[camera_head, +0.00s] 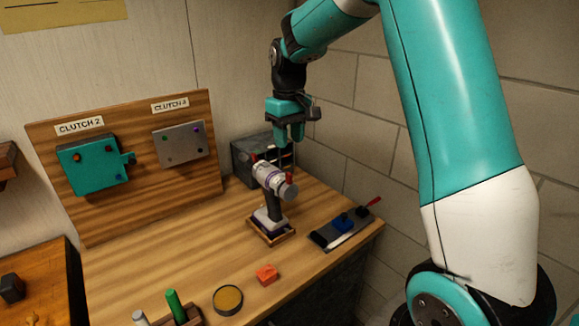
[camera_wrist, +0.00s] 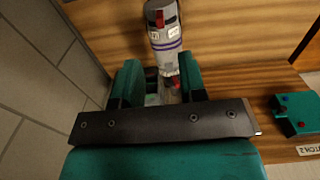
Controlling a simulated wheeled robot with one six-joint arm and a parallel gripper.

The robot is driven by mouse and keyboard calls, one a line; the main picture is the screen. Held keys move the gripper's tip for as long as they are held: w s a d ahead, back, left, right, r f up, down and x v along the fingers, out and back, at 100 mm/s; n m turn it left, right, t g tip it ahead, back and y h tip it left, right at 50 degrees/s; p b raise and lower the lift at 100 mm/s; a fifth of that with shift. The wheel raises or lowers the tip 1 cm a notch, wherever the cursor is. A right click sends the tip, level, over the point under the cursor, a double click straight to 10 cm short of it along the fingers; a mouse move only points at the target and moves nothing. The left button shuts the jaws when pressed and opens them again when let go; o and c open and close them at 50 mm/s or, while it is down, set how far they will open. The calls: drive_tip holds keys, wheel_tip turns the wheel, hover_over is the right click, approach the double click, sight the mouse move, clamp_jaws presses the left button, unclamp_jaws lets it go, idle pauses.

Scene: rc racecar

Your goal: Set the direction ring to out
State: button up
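A drill-like tool (camera_head: 270,190) with a grey-white barrel, dark handle and red tabs stands upright in a small wooden holder (camera_head: 284,238) on the bench. In the wrist view its barrel (camera_wrist: 163,38) shows purple bands, a red tab near the top, another red piece near the fingers, and small white labels too small to read. I cannot tell for certain which part is the direction ring or how it is set. My gripper (camera_head: 290,140) hangs above and slightly behind the tool, fingers pointing down. In the wrist view my gripper (camera_wrist: 160,72) is open, with the barrel's end seen between its fingers.
A dark box (camera_head: 250,160) stands behind the tool. A dark tray (camera_head: 340,230) with blue and red items lies right. An orange block (camera_head: 267,275) and round tin (camera_head: 228,299) are in front. A board (camera_head: 90,215) with clutch panels stands left; the wall is close right.

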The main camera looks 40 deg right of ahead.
sight(289, 173)
wheel_tip(289, 173, down, 10)
drive_tip(key=shift+r+p, duration=0.1)
drive_tip(key=shift+p, duration=1.05)
clamp_jaws()
